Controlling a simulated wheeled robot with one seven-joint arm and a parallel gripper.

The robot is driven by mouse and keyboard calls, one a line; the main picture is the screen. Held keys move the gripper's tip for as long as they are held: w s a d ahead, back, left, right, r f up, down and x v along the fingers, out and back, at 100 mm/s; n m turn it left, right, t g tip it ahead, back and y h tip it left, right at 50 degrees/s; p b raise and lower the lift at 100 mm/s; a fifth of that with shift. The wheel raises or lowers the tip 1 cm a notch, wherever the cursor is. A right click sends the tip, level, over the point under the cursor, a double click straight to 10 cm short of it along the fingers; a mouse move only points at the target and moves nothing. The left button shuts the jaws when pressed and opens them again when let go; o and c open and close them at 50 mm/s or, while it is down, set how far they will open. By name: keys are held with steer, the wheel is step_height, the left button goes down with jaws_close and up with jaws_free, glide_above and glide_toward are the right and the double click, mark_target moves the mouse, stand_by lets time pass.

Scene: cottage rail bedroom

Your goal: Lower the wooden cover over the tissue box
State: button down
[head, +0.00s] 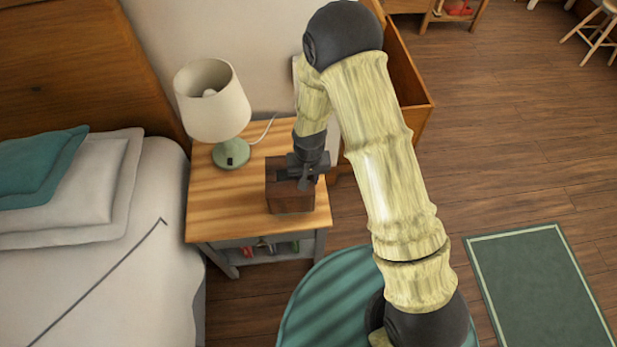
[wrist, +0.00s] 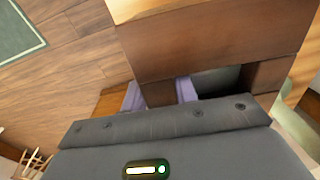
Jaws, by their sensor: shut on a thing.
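The wooden cover (head: 290,198) is a dark brown box shape over the front right part of the nightstand top. My gripper (head: 306,182) is at its upper right side and is shut on it. In the wrist view the cover (wrist: 215,45) fills the upper middle, just beyond my dark gripper body. In the head view the tissue box cannot be made out. I cannot tell whether the cover touches the tabletop.
The nightstand (head: 215,215) has a pale green lamp with a cream shade (head: 212,102) at its back left. Bare tabletop lies left of the cover. The bed (head: 110,285) stands to the left. A wooden piece of furniture (head: 413,85) is behind my arm.

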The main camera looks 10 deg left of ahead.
steer(key=shift+s+d+f, duration=0.2)
steer(key=shift+s+f, duration=0.15)
steer(key=shift+f, duration=0.4)
steer(key=c, duration=1)
jaws_free()
steer(key=shift+s+a, duration=0.15)
steer(key=shift+r, duration=0.1)
steer(key=shift+a+r, duration=0.1)
steer(key=shift+r, duration=0.15)
steer(key=r, duration=1.2)
steer(key=d+r+p, duration=0.1)
steer(key=r, duration=0.5)
steer(key=shift+w+r, duration=0.1)
steer(key=shift+w, duration=0.25)
